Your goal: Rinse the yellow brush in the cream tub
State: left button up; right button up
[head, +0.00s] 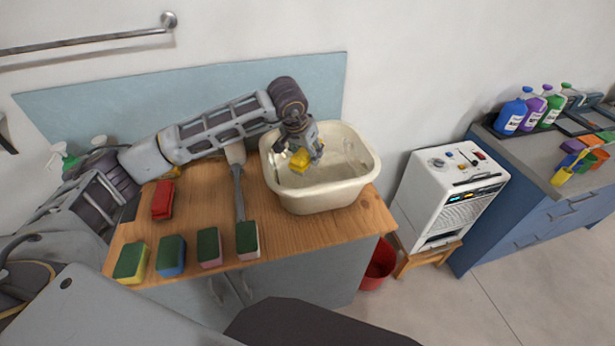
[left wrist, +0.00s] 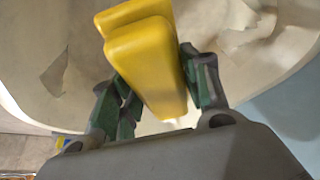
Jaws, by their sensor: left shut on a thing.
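The cream tub (head: 327,201) stands at the right end of the wooden counter. My left gripper (head: 301,160) is over the tub's left part, pointing down. It is shut on the yellow brush (head: 300,161), which is at or just inside the tub opening. In the left wrist view, the yellow brush (left wrist: 147,62) sits between the green-padded fingers (left wrist: 155,98), with the cream tub's inside (left wrist: 50,60) behind it. How far the brush is below the rim, and whether it touches the tub, I cannot tell. My right gripper is not in view.
A red brush (head: 162,200) and a long grey-handled tool (head: 238,185) lie on the wooden counter (head: 205,208). Several sponges (head: 171,256) line its front edge. A white appliance (head: 450,195) stands right of the tub, and a red bucket (head: 378,265) is below.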

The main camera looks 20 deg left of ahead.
pick_arm(q)
jog(key=shift+r+p, duration=0.6)
jog(key=shift+r, duration=0.95)
jog(key=shift+r+p, duration=0.3)
jog(key=shift+r, duration=0.45)
jog(key=shift+r+p, duration=0.45)
jog(key=shift+r, duration=1.25)
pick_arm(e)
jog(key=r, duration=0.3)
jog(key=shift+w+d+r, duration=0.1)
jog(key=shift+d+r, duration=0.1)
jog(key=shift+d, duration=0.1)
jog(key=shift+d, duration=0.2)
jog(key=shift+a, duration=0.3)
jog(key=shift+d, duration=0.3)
